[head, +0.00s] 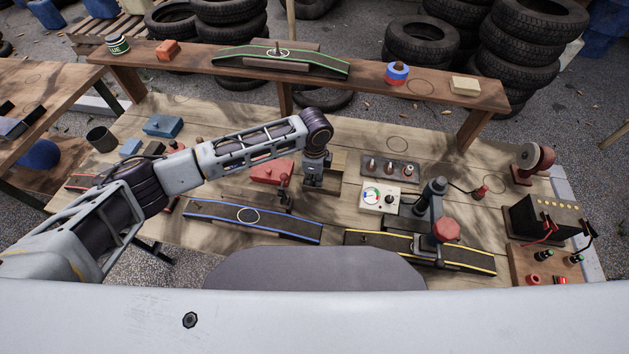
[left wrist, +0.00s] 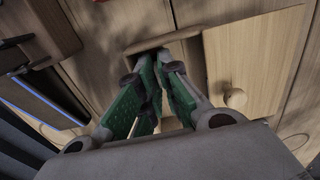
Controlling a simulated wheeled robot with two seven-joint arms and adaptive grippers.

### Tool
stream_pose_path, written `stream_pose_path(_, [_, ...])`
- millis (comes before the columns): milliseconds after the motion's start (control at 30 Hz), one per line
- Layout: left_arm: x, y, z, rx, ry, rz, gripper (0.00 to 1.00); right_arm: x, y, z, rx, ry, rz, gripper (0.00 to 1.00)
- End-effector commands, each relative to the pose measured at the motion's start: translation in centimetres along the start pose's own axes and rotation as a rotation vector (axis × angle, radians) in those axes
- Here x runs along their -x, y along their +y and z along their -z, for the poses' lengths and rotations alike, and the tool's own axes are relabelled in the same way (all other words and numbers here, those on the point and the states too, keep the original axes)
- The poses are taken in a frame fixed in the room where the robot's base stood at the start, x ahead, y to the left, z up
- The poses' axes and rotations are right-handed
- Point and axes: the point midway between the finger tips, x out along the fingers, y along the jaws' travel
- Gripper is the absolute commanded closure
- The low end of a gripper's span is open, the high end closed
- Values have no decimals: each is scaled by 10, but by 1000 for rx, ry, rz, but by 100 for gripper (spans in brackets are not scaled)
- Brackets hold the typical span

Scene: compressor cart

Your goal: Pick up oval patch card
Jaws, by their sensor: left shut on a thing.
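My left gripper (head: 313,188) points down at the small wooden box (head: 338,170) in the middle of the workbench. In the left wrist view its green-padded fingers (left wrist: 156,62) are close together and reach into the open part of the box (left wrist: 195,40). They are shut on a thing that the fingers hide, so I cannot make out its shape. A wooden lid with a round knob (left wrist: 235,98) lies beside the fingers. I cannot pick out the oval patch card in either view. My right gripper is not in view.
A red box (head: 271,172) stands close to the gripper's left. A blue-edged strip (head: 275,222) and a yellow-edged strip (head: 470,262) with a grey clamp (head: 430,210) lie in front. A raised shelf (head: 365,87) spans the back.

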Motion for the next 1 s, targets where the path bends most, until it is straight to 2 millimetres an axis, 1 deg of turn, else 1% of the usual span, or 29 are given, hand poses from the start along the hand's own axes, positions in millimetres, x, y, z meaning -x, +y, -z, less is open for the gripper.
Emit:
stream_pose_path(167, [5, 0, 0, 0, 0, 1, 100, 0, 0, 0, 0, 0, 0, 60])
stream_pose_path(267, [12, 0, 0, 0, 1, 1, 100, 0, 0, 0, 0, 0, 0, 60])
stream_pose_path(467, [36, -1, 1, -1, 2, 2, 100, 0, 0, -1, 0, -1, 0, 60])
stream_pose_path(700, [72, -1, 0, -1, 2, 2, 100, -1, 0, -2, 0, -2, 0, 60])
stream_pose_path(800, [84, -1, 0, 0, 1, 1, 100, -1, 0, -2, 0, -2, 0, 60])
stream_pose_path(1000, [98, 0, 0, 0, 1, 0, 100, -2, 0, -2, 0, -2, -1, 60])
